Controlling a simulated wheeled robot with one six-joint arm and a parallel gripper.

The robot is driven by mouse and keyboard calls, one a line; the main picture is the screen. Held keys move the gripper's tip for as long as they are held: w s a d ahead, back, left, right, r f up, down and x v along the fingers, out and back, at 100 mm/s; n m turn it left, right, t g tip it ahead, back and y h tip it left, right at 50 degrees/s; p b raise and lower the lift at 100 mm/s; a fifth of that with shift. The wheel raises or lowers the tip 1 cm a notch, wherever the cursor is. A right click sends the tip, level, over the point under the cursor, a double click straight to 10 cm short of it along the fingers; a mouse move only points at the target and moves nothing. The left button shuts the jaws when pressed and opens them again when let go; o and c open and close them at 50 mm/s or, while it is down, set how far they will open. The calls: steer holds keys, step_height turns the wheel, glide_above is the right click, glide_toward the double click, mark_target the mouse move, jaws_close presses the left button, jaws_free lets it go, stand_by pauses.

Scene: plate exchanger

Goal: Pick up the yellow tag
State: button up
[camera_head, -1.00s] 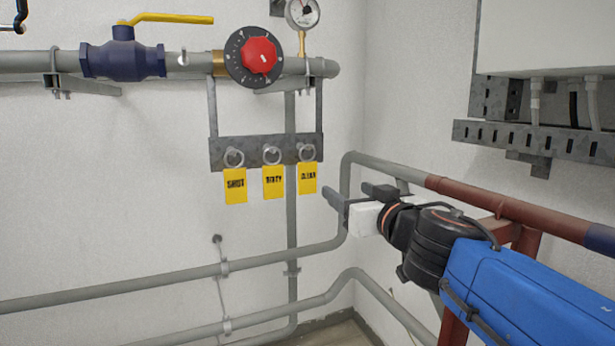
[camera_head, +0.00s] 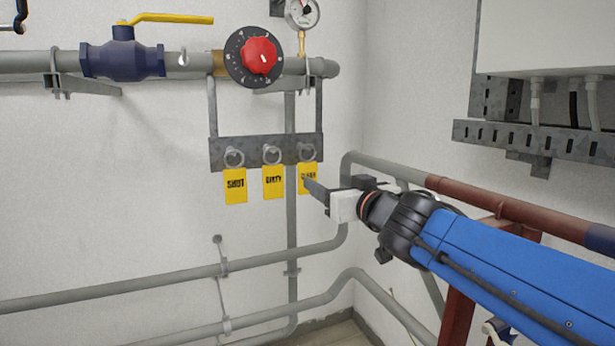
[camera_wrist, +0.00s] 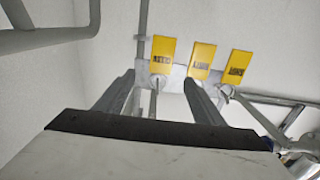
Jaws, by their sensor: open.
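Three yellow tags hang from rings on a grey metal bracket (camera_head: 240,153) on the wall. The left tag (camera_head: 235,186) reads SHUT. The middle tag (camera_head: 273,182) seems to read DIRTY. The right tag (camera_head: 305,180) is partly hidden by a finger of my gripper (camera_head: 330,188), and its word is hard to read. My gripper is open and empty, just right of and in front of the right tag. In the wrist view, which looks upside down, the right tag (camera_wrist: 163,52) shows beyond and between the spread fingers (camera_wrist: 157,92); no contact is visible.
Above the bracket run a grey pipe with a blue valve (camera_head: 124,60), a red-knobbed dial (camera_head: 260,56) and a gauge (camera_head: 302,12). Grey pipes (camera_head: 170,283) run below the tags. A red-brown pipe (camera_head: 485,200) passes near my arm at right.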

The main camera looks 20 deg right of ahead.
mark_target(308, 172)
steer(key=shift+w, duration=3.55)
steer(key=shift+w+a+f, duration=0.1)
steer(key=shift+w+a, duration=0.05)
steer(key=shift+w, duration=2.5)
steer(key=c, duration=1.1)
